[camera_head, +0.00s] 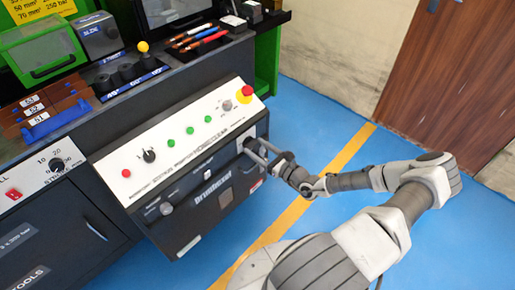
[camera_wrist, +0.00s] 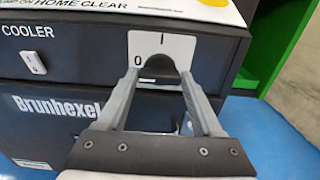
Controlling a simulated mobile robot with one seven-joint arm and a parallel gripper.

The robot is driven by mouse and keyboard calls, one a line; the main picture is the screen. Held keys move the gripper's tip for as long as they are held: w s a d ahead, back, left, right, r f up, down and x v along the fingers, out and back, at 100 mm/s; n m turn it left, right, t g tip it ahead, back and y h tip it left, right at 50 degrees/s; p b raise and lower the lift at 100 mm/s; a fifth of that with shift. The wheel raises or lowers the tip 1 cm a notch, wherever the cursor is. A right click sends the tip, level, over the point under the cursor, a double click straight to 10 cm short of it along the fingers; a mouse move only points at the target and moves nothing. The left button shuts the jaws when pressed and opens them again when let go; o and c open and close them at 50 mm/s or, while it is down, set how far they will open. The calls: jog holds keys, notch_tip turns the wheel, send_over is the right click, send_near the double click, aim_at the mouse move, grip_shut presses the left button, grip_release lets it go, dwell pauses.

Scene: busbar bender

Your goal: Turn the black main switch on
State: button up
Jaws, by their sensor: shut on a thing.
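The black main switch (camera_wrist: 159,63) sits on a white plate (camera_wrist: 142,42) marked 0 at left and I at top, on the dark front of the machine. My gripper (camera_wrist: 161,77) is shut on the switch, one finger on each side of it. The fingers hide its lower part, and I cannot tell which mark it points to. In the head view my gripper (camera_head: 256,152) reaches the right end of the machine's front, below the sloped control panel (camera_head: 178,148). The switch itself is mostly hidden there.
A white COOLER switch (camera_wrist: 34,63) is left of the plate. Above, the panel carries a red emergency button (camera_head: 246,91) on yellow, several green buttons and a black selector (camera_head: 149,156). The blue floor (camera_head: 320,125) right of the machine is clear.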

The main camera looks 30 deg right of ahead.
jog(key=shift+r+m+p, duration=0.1)
jog(key=shift+m+p, duration=0.2)
jog(key=shift+p, duration=0.1)
jog(key=m+p, duration=0.2)
jog(key=shift+r+m, duration=0.1)
jog(key=shift+m, duration=0.2)
jog(key=m+p, duration=0.2)
jog(key=m, duration=0.2)
jog(key=shift+m, duration=0.3)
jog(key=m, duration=0.3)
jog(key=m+p, duration=0.1)
jog(key=m, duration=0.1)
jog(key=shift+d+f, duration=0.1)
jog(key=shift+f, duration=0.2)
jog(key=shift+m, duration=2.5)
jog(key=o, duration=1.4)
jog(key=shift+c, duration=0.2)
